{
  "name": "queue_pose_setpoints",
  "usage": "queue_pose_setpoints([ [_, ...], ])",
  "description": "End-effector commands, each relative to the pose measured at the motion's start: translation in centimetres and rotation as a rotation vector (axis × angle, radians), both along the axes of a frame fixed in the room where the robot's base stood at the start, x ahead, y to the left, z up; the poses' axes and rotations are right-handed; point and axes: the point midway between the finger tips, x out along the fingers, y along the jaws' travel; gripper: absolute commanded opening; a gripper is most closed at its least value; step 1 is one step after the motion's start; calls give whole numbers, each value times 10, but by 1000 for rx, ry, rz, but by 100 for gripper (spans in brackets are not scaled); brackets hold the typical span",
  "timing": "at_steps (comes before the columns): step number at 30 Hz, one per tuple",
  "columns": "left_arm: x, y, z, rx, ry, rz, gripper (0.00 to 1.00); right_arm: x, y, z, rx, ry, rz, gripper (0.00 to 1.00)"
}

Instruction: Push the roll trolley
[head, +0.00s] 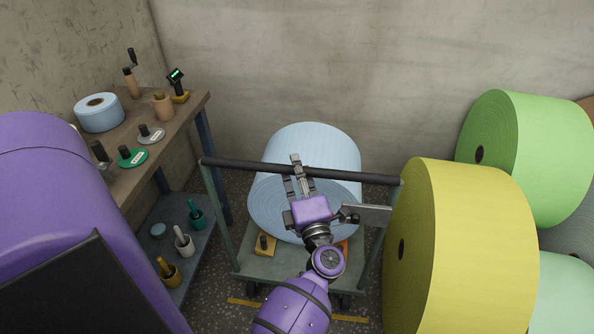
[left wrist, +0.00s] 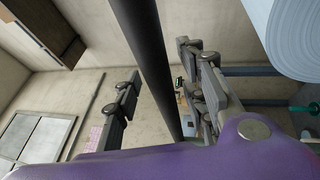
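The roll trolley (head: 290,262) stands in front of the back wall, with a grey-green deck and side posts. Its dark handle bar (head: 235,165) runs across the top and also shows in the left wrist view (left wrist: 148,50). A big light blue roll (head: 325,140) lies on the deck and shows at the upper right of the left wrist view (left wrist: 298,35). My left gripper (head: 298,175) is at the middle of the bar. In the left wrist view its fingers (left wrist: 163,92) are apart, with the bar between them and gaps visible. My right gripper is not in view.
A yellow roll (head: 465,240) stands close to the trolley's right side, with a green roll (head: 530,150) behind it. A wooden workbench (head: 185,105) with small tools and a small blue roll (head: 99,116) stands at the left. Yellow floor marks (head: 350,319) lie near the trolley's front.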

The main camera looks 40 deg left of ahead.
Motion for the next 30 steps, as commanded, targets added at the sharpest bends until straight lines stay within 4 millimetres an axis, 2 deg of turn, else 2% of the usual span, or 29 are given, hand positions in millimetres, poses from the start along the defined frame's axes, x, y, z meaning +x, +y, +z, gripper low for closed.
queue_pose_setpoints([
  [7, -4, -6, -2, -2, 1, -1, 38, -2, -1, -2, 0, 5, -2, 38],
  [15, -29, -41, -12, -4, 2, -1, 38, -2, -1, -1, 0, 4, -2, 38],
  [20, -40, -56, -15, -2, 0, 0, 38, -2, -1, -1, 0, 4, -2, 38],
  [30, -43, -60, -15, -1, -1, 0, 38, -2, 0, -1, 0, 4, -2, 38],
])
